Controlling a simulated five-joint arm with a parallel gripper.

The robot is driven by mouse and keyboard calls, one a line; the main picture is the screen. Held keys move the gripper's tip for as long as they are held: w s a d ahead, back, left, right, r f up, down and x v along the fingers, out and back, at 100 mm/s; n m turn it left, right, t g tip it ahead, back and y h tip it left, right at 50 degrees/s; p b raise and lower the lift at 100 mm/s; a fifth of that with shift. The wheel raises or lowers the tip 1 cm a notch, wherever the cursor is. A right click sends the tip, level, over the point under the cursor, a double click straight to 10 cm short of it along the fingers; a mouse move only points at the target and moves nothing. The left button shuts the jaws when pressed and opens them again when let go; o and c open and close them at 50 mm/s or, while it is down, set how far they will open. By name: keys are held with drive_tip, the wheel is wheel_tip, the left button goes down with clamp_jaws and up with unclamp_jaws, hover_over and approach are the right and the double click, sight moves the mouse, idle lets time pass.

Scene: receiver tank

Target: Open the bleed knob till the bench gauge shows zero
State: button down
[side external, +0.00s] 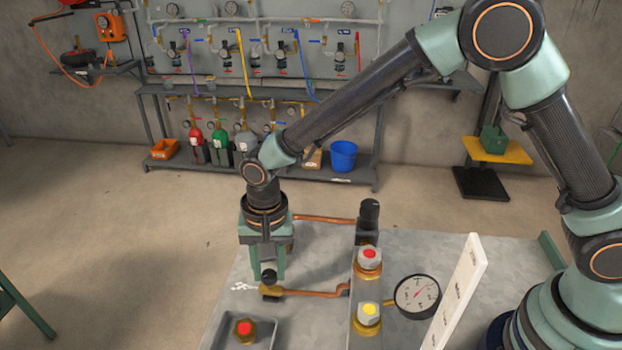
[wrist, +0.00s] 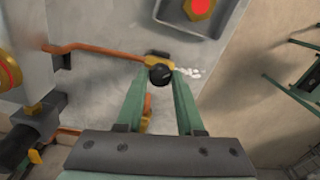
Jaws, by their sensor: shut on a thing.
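The black bleed knob (side external: 268,276) sits on a small brass fitting at the end of a copper tube, near the left edge of the bench. My gripper (side external: 267,272) points down and is shut on the knob; the wrist view shows the knob (wrist: 160,74) between the two green fingertips (wrist: 160,82). White wisps (side external: 243,287) come out beside the brass fitting and also show in the wrist view (wrist: 189,72). The round bench gauge (side external: 417,294) has a white face and a red needle that appears to slant up and right; its numbers are too small to read.
A grey tray (side external: 262,330) at the front holds another red-topped brass fitting (side external: 244,330). A white upright panel (side external: 455,297) stands right of the gauge.

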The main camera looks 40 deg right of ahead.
sight(267, 272)
drive_tip(key=n, duration=0.6)
drive_tip(key=shift+w+d, duration=0.1)
drive_tip(key=shift+d, duration=0.05)
drive_tip(key=n, duration=0.6)
drive_tip(key=shift+n, duration=0.4)
drive_tip(key=n, duration=0.6)
drive_tip(key=shift+w+g, duration=0.1)
drive_tip(key=shift+g, duration=0.2)
drive_tip(key=n, duration=0.5)
drive_tip(key=shift+n, duration=0.4)
drive_tip(key=c, duration=0.5)
unclamp_jaws()
drive_tip(key=shift+c, duration=0.2)
drive_tip(key=shift+r, duration=0.1)
wheel_tip(267, 272, up, 12)
drive_tip(key=shift+w+a, duration=0.15)
drive_tip(key=shift+a, duration=0.05)
